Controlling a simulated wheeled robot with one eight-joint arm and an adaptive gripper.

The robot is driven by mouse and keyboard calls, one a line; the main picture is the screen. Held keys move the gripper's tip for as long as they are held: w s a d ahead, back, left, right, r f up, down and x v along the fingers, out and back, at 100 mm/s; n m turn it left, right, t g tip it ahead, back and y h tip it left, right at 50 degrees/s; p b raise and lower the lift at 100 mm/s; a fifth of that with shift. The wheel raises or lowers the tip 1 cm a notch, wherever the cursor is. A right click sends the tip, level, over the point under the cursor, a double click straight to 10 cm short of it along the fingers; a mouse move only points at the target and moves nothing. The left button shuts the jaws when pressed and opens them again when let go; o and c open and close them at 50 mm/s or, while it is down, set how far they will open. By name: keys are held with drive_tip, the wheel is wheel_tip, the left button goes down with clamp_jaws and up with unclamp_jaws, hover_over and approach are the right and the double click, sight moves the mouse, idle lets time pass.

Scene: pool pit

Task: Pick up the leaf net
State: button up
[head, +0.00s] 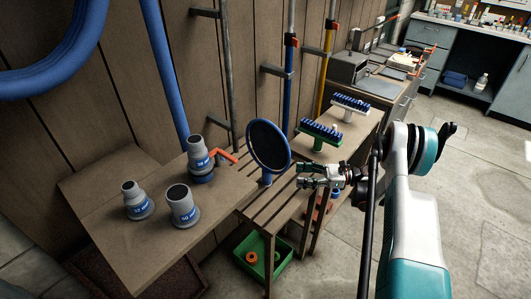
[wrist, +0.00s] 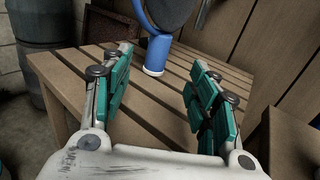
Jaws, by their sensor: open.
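The leaf net (head: 268,147) has a dark oval mesh in a blue rim and a short blue handle. It stands upright on the slatted wooden bench (head: 262,213). My gripper (head: 303,176) is just right of the net in the head view, open and empty. In the wrist view, the net's blue handle (wrist: 158,50) shows beyond and between the two open teal-padded fingers (wrist: 158,62), apart from them. The top of the net is cut off there.
Grey hose fittings (head: 182,207) stand on the wooden board left of the net. Blue-bristled brushes (head: 322,133) stand behind my gripper. A green crate (head: 258,262) is under the bench. Poles (head: 289,75) hang along the wall. The open floor lies to the right.

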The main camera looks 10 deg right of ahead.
drive_tip(key=b, duration=0.2)
approach(268, 174)
drive_tip(key=w+a, duration=0.1)
drive_tip(key=w+a+f, duration=0.1)
drive_tip(key=w+a, duration=0.1)
drive_tip(key=a, duration=0.1)
drive_tip(key=shift+w+f, duration=0.1)
drive_tip(key=shift+f, duration=0.15)
drive_tip(key=b+x, duration=0.1)
drive_tip(key=x, duration=0.1)
drive_tip(key=f+b+x, duration=0.1)
drive_tip(key=x, duration=0.1)
drive_tip(key=shift+a, duration=0.25)
drive_tip(key=shift+w+a+r+b, duration=0.2)
drive_tip(key=shift+a+b, duration=0.1)
drive_tip(key=shift+a, duration=0.1)
drive_tip(key=shift+c, duration=0.5)
clamp_jaws()
